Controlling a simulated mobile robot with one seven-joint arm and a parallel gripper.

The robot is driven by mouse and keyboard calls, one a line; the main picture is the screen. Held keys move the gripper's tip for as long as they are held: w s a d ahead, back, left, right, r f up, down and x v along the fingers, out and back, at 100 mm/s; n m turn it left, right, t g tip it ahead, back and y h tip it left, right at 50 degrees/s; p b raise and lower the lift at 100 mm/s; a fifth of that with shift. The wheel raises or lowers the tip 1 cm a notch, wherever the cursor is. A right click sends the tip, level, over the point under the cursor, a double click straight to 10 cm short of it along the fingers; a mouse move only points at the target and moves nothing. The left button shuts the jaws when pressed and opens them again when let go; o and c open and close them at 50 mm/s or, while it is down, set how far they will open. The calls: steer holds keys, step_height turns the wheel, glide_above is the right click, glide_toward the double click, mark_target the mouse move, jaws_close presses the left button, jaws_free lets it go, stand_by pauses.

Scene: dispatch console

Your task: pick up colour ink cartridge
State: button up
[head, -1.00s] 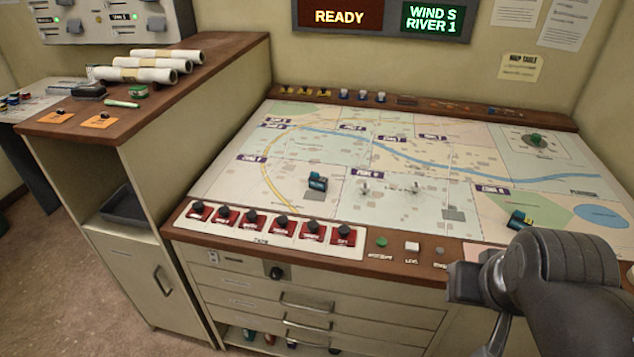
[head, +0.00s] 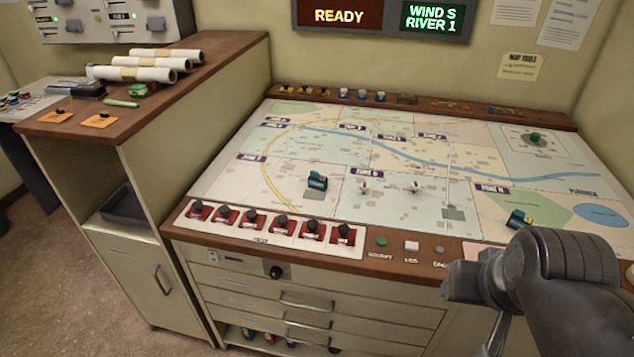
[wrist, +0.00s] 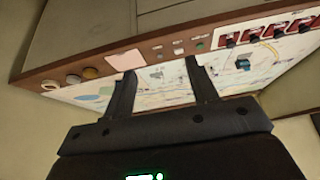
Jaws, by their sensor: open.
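I cannot tell for certain which thing is the colour ink cartridge. A small dark teal block (head: 317,182) stands on the map table left of centre; it also shows in the wrist view (wrist: 243,63). A second dark block with yellow on it (head: 519,220) sits at the table's right, close to my arm. Small coloured items (head: 248,334) lie in the open bottom shelf, too small to identify. My gripper (wrist: 160,72) is open, its two fingers apart with nothing held between them. In the head view my arm hides the table's front right corner.
The map table (head: 230,184) has a wooden front edge with several red-based knobs (head: 282,226) and buttons. Drawers (head: 305,300) are below it. A wooden-topped cabinet (head: 215,62) at left holds rolled papers (head: 135,74). Small white models (head: 413,187) stand on the map.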

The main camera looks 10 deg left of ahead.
steer(key=o, duration=0.6)
steer(key=shift+c, duration=0.2)
steer(key=w+a+r+n, duration=0.2)
steer(key=w+r+n, duration=0.15)
steer(key=w, duration=0.35)
steer(key=w+a+r+n, duration=0.2)
steer(key=w+n, duration=0.3)
steer(key=w, duration=0.1)
steer(key=n+g+h, duration=0.1)
steer(key=n, duration=2.4)
glide_above(317, 176)
steer(key=s, duration=0.4)
step_height(317, 176, down, 19)
steer(key=x, duration=1)
steer(key=shift+w+a+r, duration=0.15)
steer(key=shift+w+a, duration=0.15)
